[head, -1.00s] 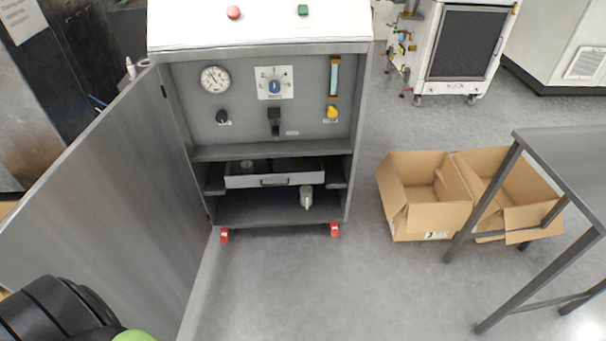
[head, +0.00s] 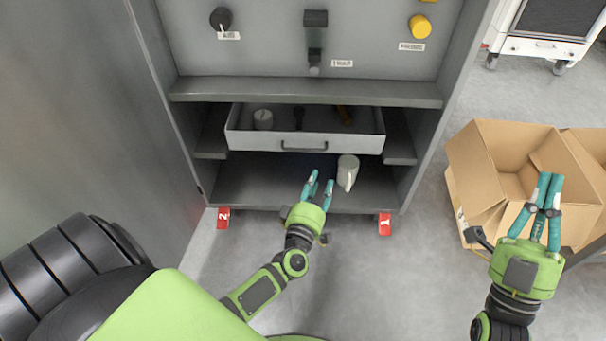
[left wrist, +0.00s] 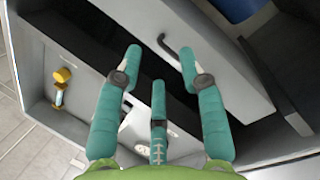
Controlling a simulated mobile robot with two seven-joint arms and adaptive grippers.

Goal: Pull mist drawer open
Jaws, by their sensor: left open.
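The mist drawer (head: 305,140) is a shallow grey drawer in the cabinet's lower opening, with a dark bar handle (head: 304,149) on its front. It holds a few small items, and its inside shows from above. My left gripper (head: 320,180) is open below and in front of the handle, apart from it. In the left wrist view the handle (left wrist: 178,50) lies between and beyond the spread teal fingers of the gripper (left wrist: 160,60). My right gripper (head: 549,180) is raised at the right, in front of the cardboard boxes, empty, its fingertips close together.
A white mug (head: 347,172) stands on the cabinet's lower shelf (head: 270,180), just right of my left gripper. The cabinet door (head: 80,130) stands open at the left. Open cardboard boxes (head: 492,150) sit on the floor at the right. Control knobs are on the panel above.

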